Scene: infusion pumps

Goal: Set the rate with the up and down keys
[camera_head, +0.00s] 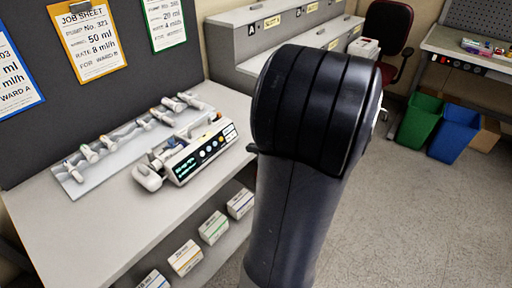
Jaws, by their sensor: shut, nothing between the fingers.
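The infusion pump (196,154) stands on the grey bench, left of my arm. Its front panel has a lit green display (186,168), too small to read, and a row of small round keys (211,147) in white, blue and yellow. I cannot make out which keys are up and down. A syringe-like part lies along the pump's top. An orange-framed job sheet (90,40) on the dark board reads pump No. 321, 50 ml, rate 8 ml/h. My large black arm link fills the middle. My gripper is hidden behind it; only a small dark tip shows at its left edge.
A pale tray of several syringes (72,178) lies behind the pump. Other job sheets (166,20) hang beside. Labelled boxes (186,257) stand on the shelf below. Grey cabinets (262,45) are behind; green (420,120) and blue (455,133) bins stand right. The bench front is clear.

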